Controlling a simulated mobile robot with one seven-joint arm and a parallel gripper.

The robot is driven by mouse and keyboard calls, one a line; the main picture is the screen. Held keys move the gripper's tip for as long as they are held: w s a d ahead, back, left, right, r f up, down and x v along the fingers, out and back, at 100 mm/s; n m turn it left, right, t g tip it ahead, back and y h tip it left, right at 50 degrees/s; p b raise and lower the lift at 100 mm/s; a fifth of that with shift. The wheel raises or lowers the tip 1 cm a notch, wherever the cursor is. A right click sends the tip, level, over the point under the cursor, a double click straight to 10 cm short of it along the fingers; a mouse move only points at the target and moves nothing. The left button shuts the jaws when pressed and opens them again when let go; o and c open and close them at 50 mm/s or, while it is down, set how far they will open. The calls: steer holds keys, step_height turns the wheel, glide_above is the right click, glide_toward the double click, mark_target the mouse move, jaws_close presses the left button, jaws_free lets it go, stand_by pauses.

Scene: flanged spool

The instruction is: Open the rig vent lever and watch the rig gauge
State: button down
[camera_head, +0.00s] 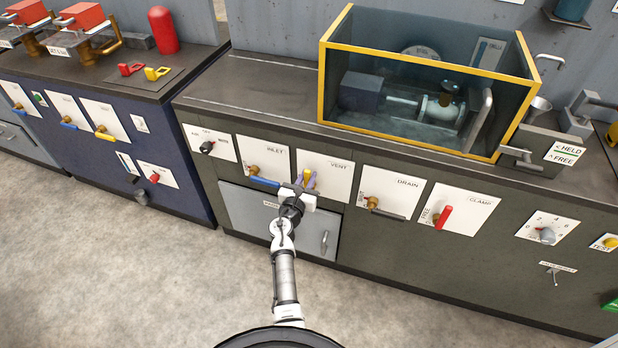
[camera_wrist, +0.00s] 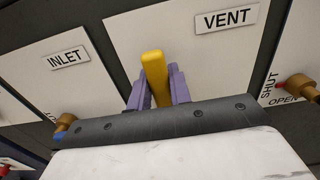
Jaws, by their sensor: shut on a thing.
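The vent lever (camera_wrist: 155,72) is yellow and sits on the white VENT plate on the bench front. My gripper (camera_wrist: 157,88) has its two purple fingers on either side of the lever, shut on it. In the head view my gripper (camera_head: 306,182) is at the vent plate (camera_head: 336,172) and hides most of the lever. In the wrist view the lever points up between the fingers; its pivot is hidden. A round dial (camera_head: 421,51), which may be the rig gauge, shows in part behind the yellow-framed clear guard (camera_head: 405,57). Its reading is too small to tell.
The inlet lever (camera_head: 264,182), blue, is just left of my gripper. The drain lever (camera_head: 388,212), dark, and the red clamp lever (camera_head: 444,217) are to the right. A cupboard door (camera_head: 250,212) lies below. The floor in front is clear.

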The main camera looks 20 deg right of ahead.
steer(key=shift+a, duration=0.1)
steer(key=c, duration=1.3)
jaws_free()
steer(key=shift+b+v, duration=0.65)
steer(key=shift+v, duration=6.25)
